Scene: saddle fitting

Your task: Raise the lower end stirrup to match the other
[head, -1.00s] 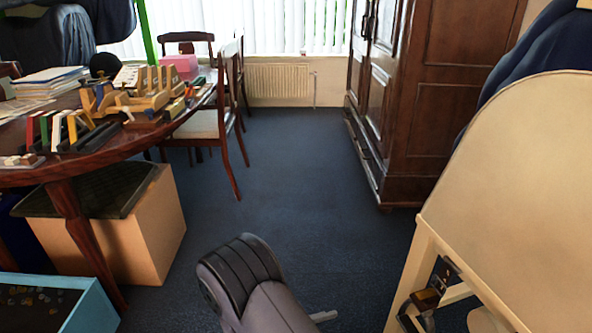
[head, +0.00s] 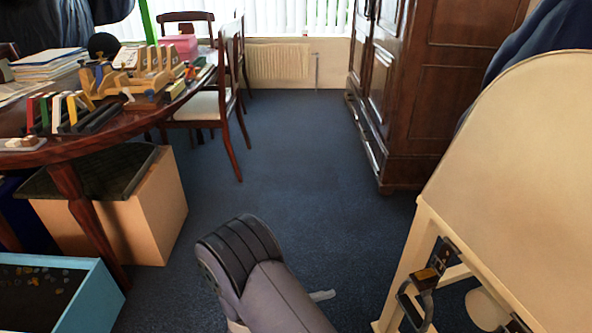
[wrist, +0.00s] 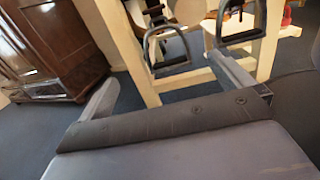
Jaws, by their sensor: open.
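Two dark stirrups hang at the cream wooden stand (head: 425,260). In the wrist view, one stirrup (wrist: 148,48) is left of centre and the other stirrup (wrist: 262,20) is at upper right. The left one sits lower in that tilted picture. In the head view, a stirrup (head: 428,318) hangs by the stand's leg, below a brass-coloured and dark fitting (head: 427,276). My gripper (wrist: 163,72) is open, its grey fingers wide apart and nothing between them. The stirrups appear beyond the fingertips; I see no contact. In the head view my arm hides most of the gripper.
A dark wardrobe (head: 425,85) stands behind the stand. At left are a round table (head: 90,148) with wooden blocks and books, a cardboard box (head: 150,215) and a blue crate (head: 95,300).

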